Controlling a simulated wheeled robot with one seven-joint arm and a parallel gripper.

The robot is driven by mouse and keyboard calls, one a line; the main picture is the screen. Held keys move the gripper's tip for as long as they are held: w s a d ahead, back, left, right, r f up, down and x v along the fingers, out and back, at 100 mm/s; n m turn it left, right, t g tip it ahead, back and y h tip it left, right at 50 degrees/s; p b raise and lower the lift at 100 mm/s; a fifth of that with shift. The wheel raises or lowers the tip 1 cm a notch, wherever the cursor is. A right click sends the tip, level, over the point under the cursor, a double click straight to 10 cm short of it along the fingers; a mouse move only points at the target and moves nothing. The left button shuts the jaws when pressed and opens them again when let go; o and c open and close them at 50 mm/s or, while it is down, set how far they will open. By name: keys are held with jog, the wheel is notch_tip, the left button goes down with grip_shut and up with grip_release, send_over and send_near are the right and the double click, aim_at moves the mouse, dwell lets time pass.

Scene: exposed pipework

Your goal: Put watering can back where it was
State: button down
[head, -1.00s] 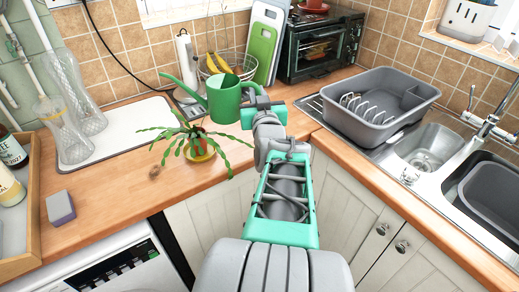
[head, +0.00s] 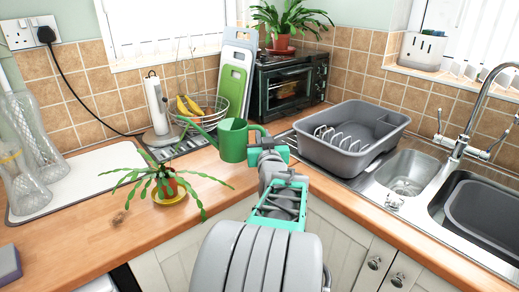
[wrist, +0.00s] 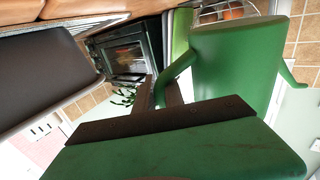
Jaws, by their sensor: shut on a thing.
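The green watering can (head: 233,140) is held above the wooden worktop, roughly upright, with its spout pointing left and its handle toward my gripper. My gripper (head: 262,143) is shut on the can's handle at the can's right side. In the wrist view the can's green body (wrist: 238,60) fills the upper right, and its handle (wrist: 172,80) runs down to my gripper (wrist: 170,105). Part of the handle is hidden behind the jaw.
A potted plant (head: 168,187) on a yellow saucer stands at front left. A fruit basket (head: 200,106), cutting boards (head: 233,75) and a toaster oven (head: 290,85) stand behind. A grey dish rack (head: 352,138) is to the right. Bare worktop (head: 225,180) lies below the can.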

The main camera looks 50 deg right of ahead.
jog(key=shift+w+d+f, duration=0.45)
jog(key=shift+w+f, duration=0.2)
jog(key=shift+f, duration=0.15)
jog(key=shift+w+d+f, duration=0.1)
jog(key=shift+f, duration=1.55)
jog(key=shift+f, duration=0.1)
jog(key=shift+f+b, duration=0.15)
jog(key=shift+b, duration=0.3)
jog(key=c, duration=1.4)
grip_release()
jog(key=shift+c, duration=0.2)
jog(key=shift+r+p, duration=0.2)
jog(key=shift+p, duration=0.1)
jog(key=v, duration=1.2)
jog(key=shift+b, duration=0.45)
